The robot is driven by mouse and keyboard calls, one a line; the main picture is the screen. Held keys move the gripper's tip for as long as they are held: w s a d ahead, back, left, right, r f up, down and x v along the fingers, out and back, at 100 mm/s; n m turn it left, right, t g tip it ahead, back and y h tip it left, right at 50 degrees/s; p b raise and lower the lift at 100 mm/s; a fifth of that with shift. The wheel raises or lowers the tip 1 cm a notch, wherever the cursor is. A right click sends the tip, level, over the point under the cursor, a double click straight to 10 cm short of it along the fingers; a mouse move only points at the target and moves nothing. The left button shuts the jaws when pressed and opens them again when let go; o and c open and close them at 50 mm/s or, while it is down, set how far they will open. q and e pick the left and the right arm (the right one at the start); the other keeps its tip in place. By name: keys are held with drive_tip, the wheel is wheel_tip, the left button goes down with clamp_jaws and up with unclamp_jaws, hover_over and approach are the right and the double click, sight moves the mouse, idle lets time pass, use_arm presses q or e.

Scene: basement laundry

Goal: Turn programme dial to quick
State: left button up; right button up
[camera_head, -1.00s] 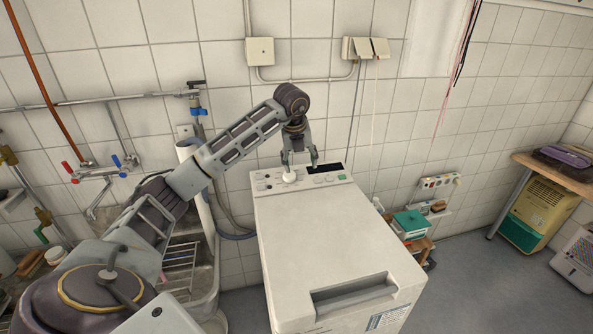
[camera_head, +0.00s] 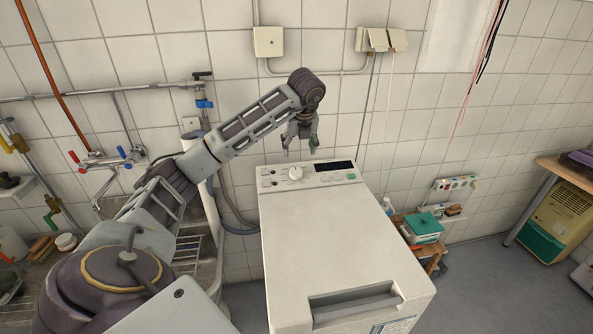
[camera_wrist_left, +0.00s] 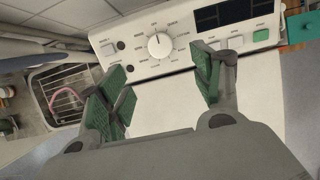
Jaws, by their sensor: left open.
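The programme dial (camera_head: 296,173) is a round white knob on the control panel at the back of the white top-loading washing machine (camera_head: 340,240). In the left wrist view the dial (camera_wrist_left: 159,45) has a dark pointer line near its top and small printed labels around it, too small to read surely. My left gripper (camera_head: 300,150) is open and empty above the panel, apart from the dial. In the left wrist view its green-padded fingers (camera_wrist_left: 160,92) stand wide, with the dial beyond and between them. My right gripper is not in view.
A dark display (camera_wrist_left: 225,14) and several buttons sit right of the dial. A sink (camera_head: 190,250) with taps stands left of the machine. A small stand with a green box (camera_head: 423,226) is at its right. The tiled wall is close behind.

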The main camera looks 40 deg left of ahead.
sight(296, 171)
use_arm(q)
drive_tip(key=x, duration=1.1)
drive_tip(key=shift+a+f, duration=0.15)
drive_tip(key=shift+f, duration=0.2)
drive_tip(key=shift+x, duration=0.95)
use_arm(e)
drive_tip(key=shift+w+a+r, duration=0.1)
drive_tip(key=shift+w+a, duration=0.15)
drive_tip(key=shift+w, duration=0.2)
use_arm(q)
drive_tip(key=shift+r, duration=0.1)
drive_tip(key=c, duration=1)
drive_tip(key=shift+c, duration=0.2)
